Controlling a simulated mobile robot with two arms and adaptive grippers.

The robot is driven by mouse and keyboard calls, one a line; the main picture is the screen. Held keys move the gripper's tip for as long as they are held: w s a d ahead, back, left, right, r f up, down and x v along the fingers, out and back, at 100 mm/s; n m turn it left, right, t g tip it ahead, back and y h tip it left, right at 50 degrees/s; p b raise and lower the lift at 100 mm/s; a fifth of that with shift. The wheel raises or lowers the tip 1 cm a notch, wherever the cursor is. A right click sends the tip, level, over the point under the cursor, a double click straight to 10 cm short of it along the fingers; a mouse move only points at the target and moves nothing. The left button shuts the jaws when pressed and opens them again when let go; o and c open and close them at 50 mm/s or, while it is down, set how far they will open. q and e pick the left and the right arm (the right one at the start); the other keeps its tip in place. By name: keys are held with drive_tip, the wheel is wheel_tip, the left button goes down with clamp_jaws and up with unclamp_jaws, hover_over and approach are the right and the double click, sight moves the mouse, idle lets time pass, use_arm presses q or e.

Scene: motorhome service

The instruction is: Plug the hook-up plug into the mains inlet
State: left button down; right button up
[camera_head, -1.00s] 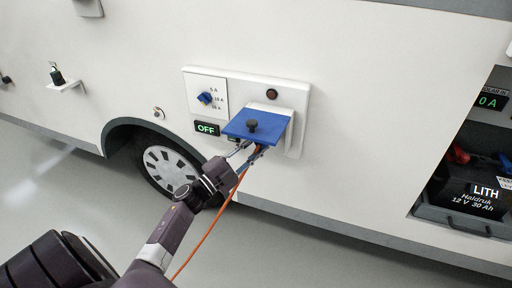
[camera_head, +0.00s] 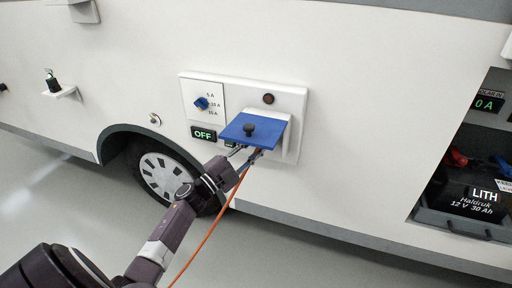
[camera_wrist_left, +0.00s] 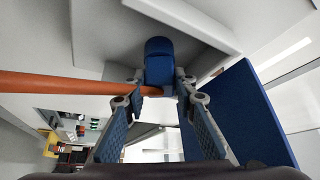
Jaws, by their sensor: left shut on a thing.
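The hook-up plug is a blue cylinder (camera_wrist_left: 159,62) with an orange cable (camera_wrist_left: 60,84). My left gripper (camera_wrist_left: 158,90) is shut on it in the left wrist view. In the head view, my left gripper (camera_head: 247,153) is just below the raised blue flap (camera_head: 250,130), and the orange cable (camera_head: 212,228) hangs down from it. The white inlet housing (camera_head: 284,140) is behind the flap. The flap hides the plug and the inlet opening in the head view, and I cannot tell whether they touch. My right gripper is not in view.
The flap (camera_wrist_left: 250,115) stands close to the right of my fingers in the left wrist view. A rotary switch (camera_head: 202,104), an OFF display (camera_head: 203,134) and a dark round lamp (camera_head: 268,99) are on the panel. A battery (camera_head: 470,195) stands in the right compartment.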

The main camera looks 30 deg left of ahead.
use_arm(q)
drive_tip(key=c, duration=1.5)
unclamp_jaws()
drive_tip(key=shift+w, duration=0.2)
drive_tip(key=shift+s, duration=0.2)
drive_tip(key=v, duration=1.1)
drive_tip(key=shift+s+a, duration=0.2)
drive_tip(key=shift+s, duration=0.15)
